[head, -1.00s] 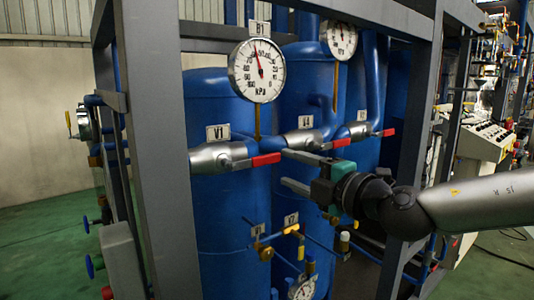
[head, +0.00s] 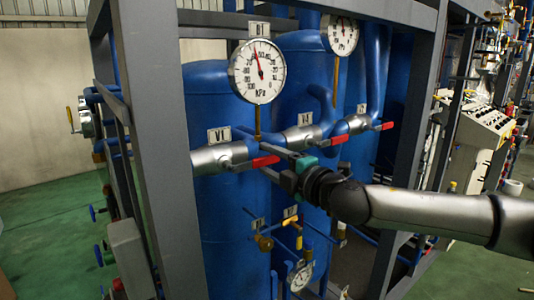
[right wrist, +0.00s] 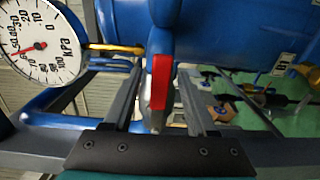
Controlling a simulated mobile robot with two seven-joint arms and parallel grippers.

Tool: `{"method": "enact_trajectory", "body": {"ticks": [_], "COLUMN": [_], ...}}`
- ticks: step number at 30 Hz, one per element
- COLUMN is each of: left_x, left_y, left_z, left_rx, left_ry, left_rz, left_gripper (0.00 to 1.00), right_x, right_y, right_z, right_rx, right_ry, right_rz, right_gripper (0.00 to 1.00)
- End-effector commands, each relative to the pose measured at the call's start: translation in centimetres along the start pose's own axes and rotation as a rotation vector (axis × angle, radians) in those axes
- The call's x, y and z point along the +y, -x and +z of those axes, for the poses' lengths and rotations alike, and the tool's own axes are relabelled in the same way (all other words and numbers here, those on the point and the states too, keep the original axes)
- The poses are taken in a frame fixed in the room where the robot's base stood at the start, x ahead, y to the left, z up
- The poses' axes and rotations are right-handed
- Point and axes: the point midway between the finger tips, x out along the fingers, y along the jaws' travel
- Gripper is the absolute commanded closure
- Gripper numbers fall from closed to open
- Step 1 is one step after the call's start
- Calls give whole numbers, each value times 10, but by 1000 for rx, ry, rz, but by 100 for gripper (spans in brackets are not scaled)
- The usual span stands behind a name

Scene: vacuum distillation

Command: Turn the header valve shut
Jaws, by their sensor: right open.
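The valve labelled V1 (head: 219,156) is a silver body on the blue header pipe, with a red lever handle (head: 264,162) pointing right, roughly along the pipe. My right gripper (head: 261,155) is open at this handle, one finger above it and one below. In the right wrist view the red handle (right wrist: 160,82) stands between the two spread fingers (right wrist: 158,72), with a gap on both sides. My left gripper is not in view.
Two more red-handled valves (head: 338,139) (head: 387,126) sit to the right on the same header. A round kPa gauge (head: 257,71) hangs above V1. A grey frame post (head: 150,150) stands at left and another (head: 415,150) at right. Blue tanks (head: 230,230) stand behind.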

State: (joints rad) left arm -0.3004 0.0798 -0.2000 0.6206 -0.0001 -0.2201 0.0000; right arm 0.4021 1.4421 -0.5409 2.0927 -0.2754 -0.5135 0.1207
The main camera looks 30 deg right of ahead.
Motion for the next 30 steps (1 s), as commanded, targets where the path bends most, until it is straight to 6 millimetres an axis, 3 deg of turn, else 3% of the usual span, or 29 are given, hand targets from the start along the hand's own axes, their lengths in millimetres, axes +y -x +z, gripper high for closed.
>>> {"method": "enact_trajectory", "body": {"ticks": [15,30], "left_x": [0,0], "left_y": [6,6], "left_z": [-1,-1], "left_rx": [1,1], "left_ry": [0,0], "left_rz": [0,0], "left_gripper": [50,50], "right_x": [-1,-1], "right_y": [-8,-7], "right_z": [-2,-2], "right_rx": [4,3], "right_ry": [1,1], "right_rz": [-1,-1], "right_gripper": [44,100]}}
